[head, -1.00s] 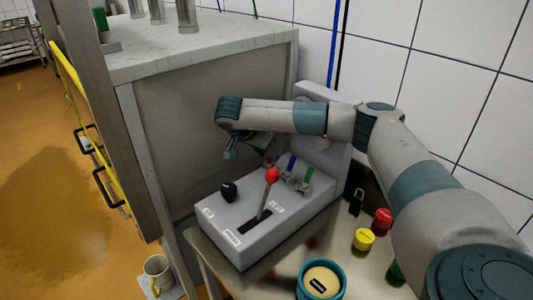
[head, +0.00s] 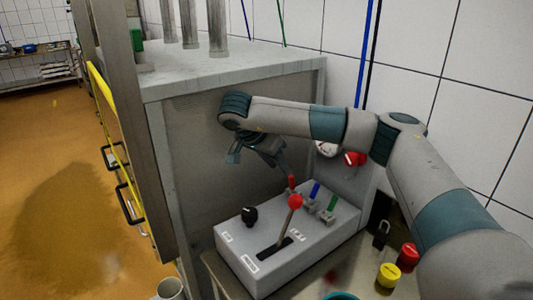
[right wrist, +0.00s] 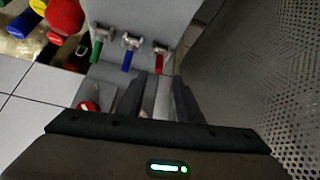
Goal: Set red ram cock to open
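The red ram cock (head: 292,182) is the leftmost of three small cocks on the grey control box; it also shows in the right wrist view (right wrist: 160,58), its red handle pointing down toward my fingers. My right gripper (head: 284,168) reaches down just behind and above it. In the right wrist view the right gripper's (right wrist: 160,98) two fingers stand apart, just short of the red handle, with a pale surface between them. I cannot tell whether they touch the handle. The blue cock (head: 315,190) and green cock (head: 332,202) stand beside it. My left gripper is out of view.
A lever with a red ball (head: 295,201) rises close in front of the cocks. A black knob (head: 249,215) sits on the box's left. A red knob (head: 355,159) is on the upright panel behind. Yellow (head: 389,273) and red (head: 408,255) pieces lie on the right.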

